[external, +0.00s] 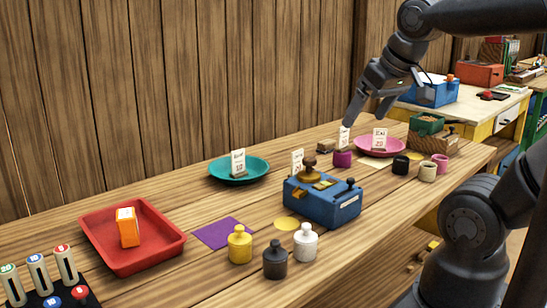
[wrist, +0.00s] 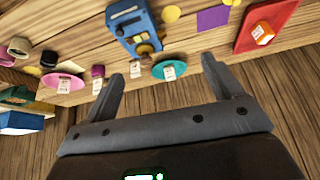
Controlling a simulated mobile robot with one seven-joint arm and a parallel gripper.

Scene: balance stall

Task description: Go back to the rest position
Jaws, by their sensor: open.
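My gripper (external: 368,112) hangs in the air above the back right part of the wooden bench, near the pink plate (external: 379,148). In the wrist view its two fingers (wrist: 162,84) stand wide apart with nothing between them. Past the fingertips, the teal plate (wrist: 171,69) with a white card, the blue balance box (wrist: 128,22) and the pink plate show on the bench. The gripper touches nothing that I can see.
A red tray (external: 95,236) with an orange box (external: 127,227) is at the left. Yellow, black and white bottle-shaped weights (external: 275,258) stand in front of the blue box. Small pots (external: 428,171) are at the right. A plank wall (external: 200,80) rises behind the bench.

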